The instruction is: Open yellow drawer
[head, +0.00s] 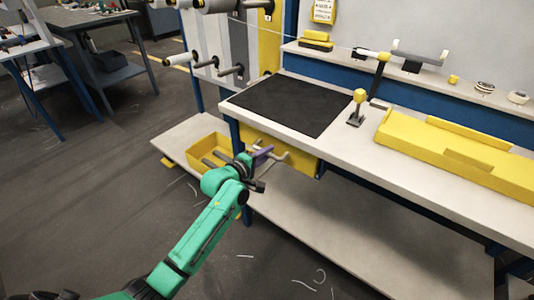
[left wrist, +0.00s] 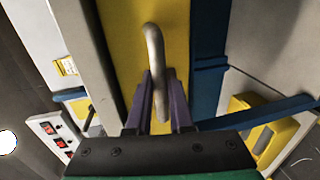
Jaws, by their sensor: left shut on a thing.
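The yellow drawer (head: 305,164) sits under the front edge of the workbench, and its front looks about level with the bench edge. A curved grey metal handle (head: 284,156) stands out from it. In the left wrist view, the yellow drawer front (left wrist: 120,35) fills the upper middle and the handle (left wrist: 154,45) runs down between the purple fingers. My left gripper (head: 262,154) is shut on the handle; it also shows in the left wrist view (left wrist: 161,100). The gripper hides part of the drawer front in the head view. My right gripper is not in view.
The tabletop holds a black mat (head: 285,104), a yellow-topped post (head: 357,106) and a long yellow tray (head: 440,150). A yellow bin (head: 205,153) stands on the lower shelf (head: 340,225), left of my gripper. Open floor lies in front of the bench.

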